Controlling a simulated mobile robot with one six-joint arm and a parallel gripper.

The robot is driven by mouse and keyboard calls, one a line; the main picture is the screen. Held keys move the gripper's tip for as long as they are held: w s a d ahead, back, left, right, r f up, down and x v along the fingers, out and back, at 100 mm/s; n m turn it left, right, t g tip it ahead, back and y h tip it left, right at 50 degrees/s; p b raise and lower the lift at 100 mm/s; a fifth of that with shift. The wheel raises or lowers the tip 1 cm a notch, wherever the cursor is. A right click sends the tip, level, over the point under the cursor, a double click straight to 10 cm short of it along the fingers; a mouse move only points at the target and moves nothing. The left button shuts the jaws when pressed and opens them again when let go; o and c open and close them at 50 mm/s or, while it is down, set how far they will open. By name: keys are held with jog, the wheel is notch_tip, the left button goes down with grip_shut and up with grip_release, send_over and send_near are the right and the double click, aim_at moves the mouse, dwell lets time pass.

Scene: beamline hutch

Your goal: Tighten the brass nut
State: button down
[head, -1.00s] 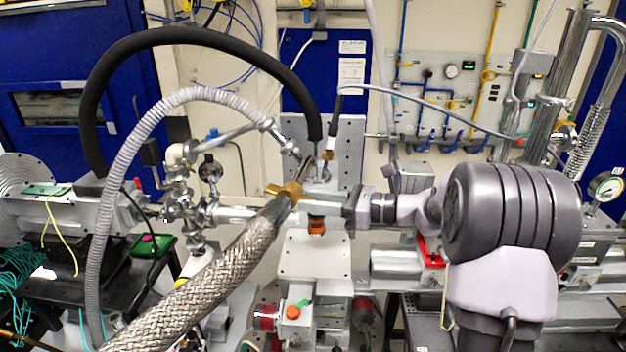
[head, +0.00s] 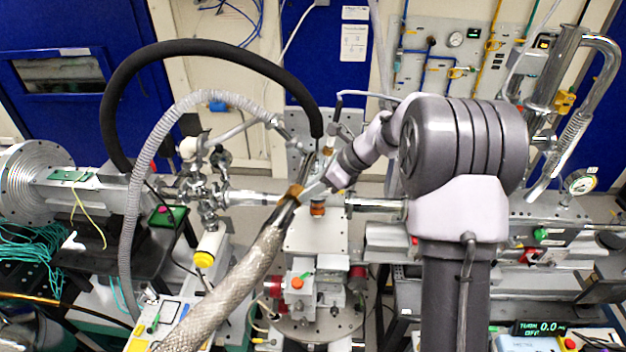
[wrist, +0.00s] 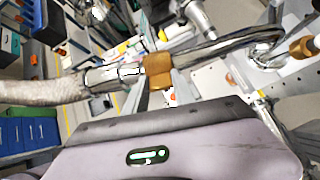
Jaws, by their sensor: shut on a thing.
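The brass nut (head: 294,192) sits at the upper end of a braided metal hose (head: 235,272), where the hose meets a bent steel tube. In the wrist view the nut (wrist: 158,71) shows as a brown-gold block between the hose's steel end sleeve (wrist: 112,76) and the tube (wrist: 215,50). My gripper (head: 302,191) reaches in from the upper right and is shut on the nut. Its fingers hide part of the nut. The thread under the nut is not visible.
A black hose (head: 165,45) and a grey corrugated hose (head: 135,190) arch on the left. An orange-brown fitting (head: 317,208) is just below my gripper. A second brass fitting (wrist: 305,47) shows at the wrist view's right. Steel valves (head: 210,185) stand left of the nut.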

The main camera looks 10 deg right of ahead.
jog(key=shift+r+p, duration=0.1)
jog(key=shift+p, duration=0.3)
jog(key=c, duration=1)
grip_release()
jog(key=shift+w+a, duration=0.1)
jog(key=shift+c, duration=0.2)
jog(key=b+v, duration=0.2)
jog(key=v, duration=1.5)
jog(key=shift+r, duration=0.4)
jog(key=shift+w+a, duration=0.15)
